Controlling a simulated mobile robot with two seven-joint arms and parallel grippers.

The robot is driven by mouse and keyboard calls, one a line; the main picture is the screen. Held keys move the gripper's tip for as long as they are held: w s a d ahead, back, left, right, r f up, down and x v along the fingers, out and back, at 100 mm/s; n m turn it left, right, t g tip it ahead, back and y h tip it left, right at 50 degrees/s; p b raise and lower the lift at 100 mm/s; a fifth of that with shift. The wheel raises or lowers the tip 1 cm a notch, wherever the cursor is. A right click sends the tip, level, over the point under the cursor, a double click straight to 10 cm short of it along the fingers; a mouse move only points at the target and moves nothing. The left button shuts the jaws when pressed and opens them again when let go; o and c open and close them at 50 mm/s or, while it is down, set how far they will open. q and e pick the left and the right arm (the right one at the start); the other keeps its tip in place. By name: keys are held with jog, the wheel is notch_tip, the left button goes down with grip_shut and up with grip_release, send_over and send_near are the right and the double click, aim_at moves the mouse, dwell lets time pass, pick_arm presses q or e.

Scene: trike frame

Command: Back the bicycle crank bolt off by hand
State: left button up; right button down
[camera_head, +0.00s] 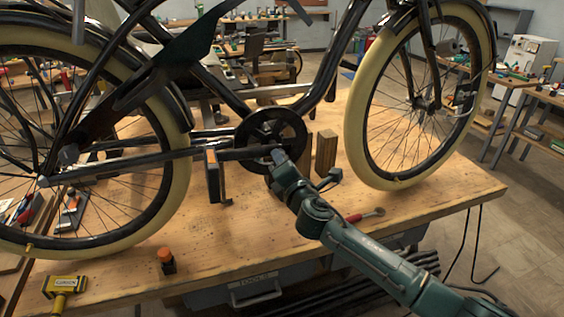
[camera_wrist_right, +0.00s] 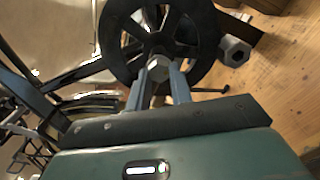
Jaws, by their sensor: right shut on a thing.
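The crank bolt (camera_wrist_right: 158,68) shows in the right wrist view as a grey hexagonal head in front of the black chainring's middle. My right gripper (camera_wrist_right: 163,82) is shut on it, one finger on each side. In the head view my right gripper (camera_head: 278,156) reaches up from the lower right to the middle of the chainring (camera_head: 262,122), and it hides the bolt. The bicycle stands upright on the table, with the black crank and chainring between its two cream tyres. I cannot see how far the bolt stands out. My left gripper is not in view.
The wooden table (camera_head: 240,225) carries wooden blocks (camera_head: 326,152) behind my gripper, a red-handled wrench (camera_head: 364,215), an orange-capped bottle (camera_head: 166,260) and a yellow tool (camera_head: 64,284). The front wheel (camera_head: 357,130) stands to the right of the chainring. The table's front edge runs below my right arm.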

jog(key=shift+r+n, duration=0.2)
jog(key=shift+n, duration=1.3)
jog(key=shift+w, duration=0.1)
jog(key=c, duration=1.3)
grip_release()
jog(key=shift+o, duration=0.3)
jog(key=shift+f, duration=0.15)
jog(key=shift+w+d+f, duration=0.1)
jog(key=b+v, duration=0.1)
jog(key=v, duration=1.2)
